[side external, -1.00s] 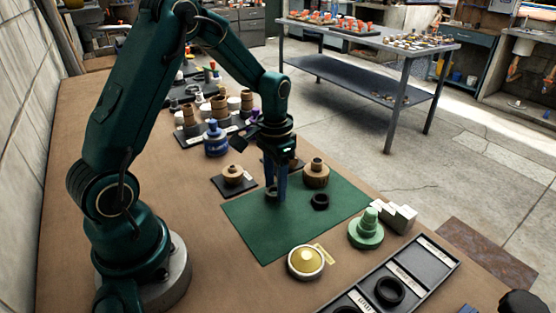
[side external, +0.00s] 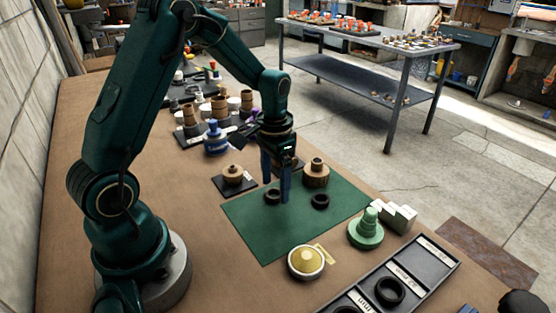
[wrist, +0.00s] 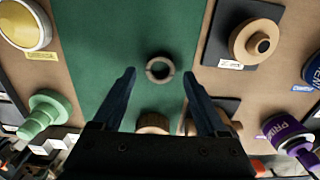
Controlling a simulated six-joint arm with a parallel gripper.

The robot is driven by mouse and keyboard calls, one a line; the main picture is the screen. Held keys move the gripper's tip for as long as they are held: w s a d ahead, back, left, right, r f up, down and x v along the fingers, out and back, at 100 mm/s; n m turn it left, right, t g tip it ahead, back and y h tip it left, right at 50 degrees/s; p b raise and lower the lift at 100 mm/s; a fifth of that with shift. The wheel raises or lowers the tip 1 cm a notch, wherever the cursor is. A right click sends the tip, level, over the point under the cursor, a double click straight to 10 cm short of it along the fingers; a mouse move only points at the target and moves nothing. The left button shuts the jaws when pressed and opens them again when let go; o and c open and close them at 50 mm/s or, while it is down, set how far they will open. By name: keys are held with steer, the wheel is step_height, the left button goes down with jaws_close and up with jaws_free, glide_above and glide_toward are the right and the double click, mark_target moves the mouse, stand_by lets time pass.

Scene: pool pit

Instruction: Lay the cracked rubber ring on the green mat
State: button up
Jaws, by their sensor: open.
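A dark rubber ring (side external: 272,197) lies flat on the green mat (side external: 256,232). In the wrist view this ring (wrist: 149,70) looks grey, with thin dark marks across its rim that may be cracks. My gripper (side external: 277,190) is open and empty above the mat, its fingers spread apart. In the wrist view the ring lies just beyond the gap between my fingertips (wrist: 158,73). A second dark ring (side external: 320,201) lies on the mat to the right; I cannot make it out in the wrist view.
A brown cylinder (side external: 317,177) stands at the mat's far edge. A green stepped piece (side external: 366,232), white blocks (side external: 400,219) and a yellow-topped dish (side external: 305,263) stand near the mat. A black tray (side external: 426,257) holds another ring (side external: 390,291). The mat's front is clear.

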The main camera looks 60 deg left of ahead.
step_height(320, 180, up, 11)
steer(key=s+d+r+t, duration=0.3)
steer(key=s+d+t, duration=0.2)
steer(key=s+d, duration=0.4)
steer(key=s, duration=0.4)
steer(key=shift+t, duration=0.3)
